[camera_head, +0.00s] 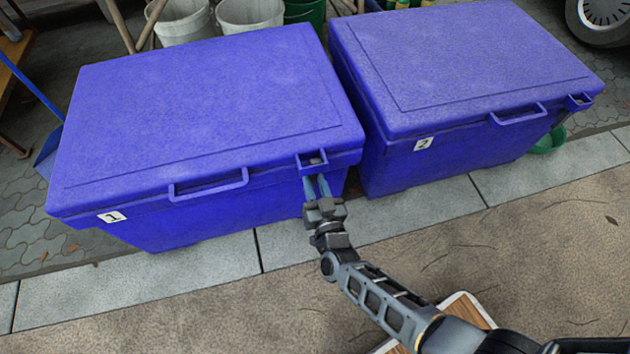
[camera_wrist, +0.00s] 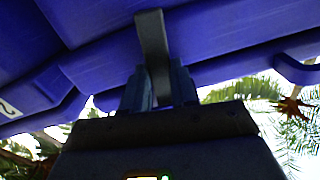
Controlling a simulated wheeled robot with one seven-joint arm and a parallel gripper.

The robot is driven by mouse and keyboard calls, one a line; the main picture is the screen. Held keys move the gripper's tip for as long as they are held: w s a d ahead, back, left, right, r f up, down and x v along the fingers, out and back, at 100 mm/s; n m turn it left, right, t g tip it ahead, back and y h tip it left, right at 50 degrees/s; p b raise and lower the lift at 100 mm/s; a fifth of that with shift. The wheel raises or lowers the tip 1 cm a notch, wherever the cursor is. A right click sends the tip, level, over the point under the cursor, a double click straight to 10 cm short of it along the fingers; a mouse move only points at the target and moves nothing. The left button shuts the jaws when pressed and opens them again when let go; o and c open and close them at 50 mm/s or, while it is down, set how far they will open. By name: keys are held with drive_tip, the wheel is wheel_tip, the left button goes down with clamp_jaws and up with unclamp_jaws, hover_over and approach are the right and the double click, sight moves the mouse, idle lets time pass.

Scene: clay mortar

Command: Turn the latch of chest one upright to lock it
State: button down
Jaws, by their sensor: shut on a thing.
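Chest one (camera_head: 205,105) is a blue chest on the left with a shut lid and a white label "1" (camera_head: 112,217). Its latch (camera_head: 314,160) is a small grey piece in a blue bracket at the right end of the lid's front edge, mostly hidden by my gripper. My gripper (camera_head: 316,182) reaches up to it from the front. In the wrist view the latch is a grey bar (camera_wrist: 152,40) running down between the two fingers of my gripper (camera_wrist: 160,82), which are shut on it. The bar looks slightly tilted there; its exact angle to the chest is unclear.
A second blue chest (camera_head: 460,60) labelled "2" stands close on the right, with a narrow gap between. Buckets (camera_head: 250,14) stand behind. A blue dustpan (camera_head: 47,150) is at the left. The paving in front is mostly clear; a wooden-edged board (camera_head: 470,308) lies near my arm.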

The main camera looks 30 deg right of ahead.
drive_tip(key=shift+n, duration=0.8)
drive_tip(key=c, duration=0.9)
unclamp_jaws()
drive_tip(key=shift+p+v, duration=0.9)
drive_tip(key=shift+v, duration=3)
